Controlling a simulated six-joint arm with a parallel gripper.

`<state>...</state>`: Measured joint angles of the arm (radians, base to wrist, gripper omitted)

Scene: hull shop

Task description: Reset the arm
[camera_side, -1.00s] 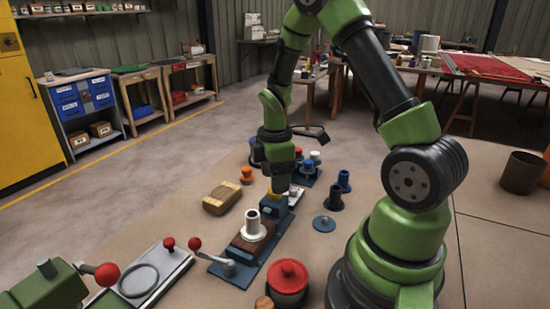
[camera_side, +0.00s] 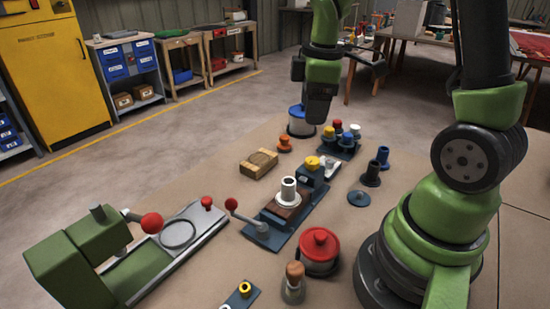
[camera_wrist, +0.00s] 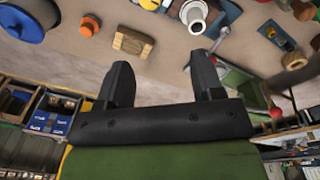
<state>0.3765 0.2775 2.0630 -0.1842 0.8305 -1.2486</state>
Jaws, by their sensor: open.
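My gripper (camera_side: 319,108) is raised above the far part of the table in the side view, jaws pointing down. In the wrist view its two fingers (camera_wrist: 163,85) stand apart with nothing between them. Below and beyond the fingers lie the wooden block (camera_wrist: 132,40) and the white flanged sleeve (camera_wrist: 195,14). In the side view the sleeve (camera_side: 288,191) stands upright on a brown block in the blue fixture (camera_side: 262,234). The gripper is apart from all of these.
A blue rack (camera_side: 338,151) holds several coloured pegs. A red-lidded pot (camera_side: 319,250), a wood-handled tool (camera_side: 293,283) and a green lever press (camera_side: 80,262) stand at the front. The blue disc (camera_side: 359,198) lies flat near my base.

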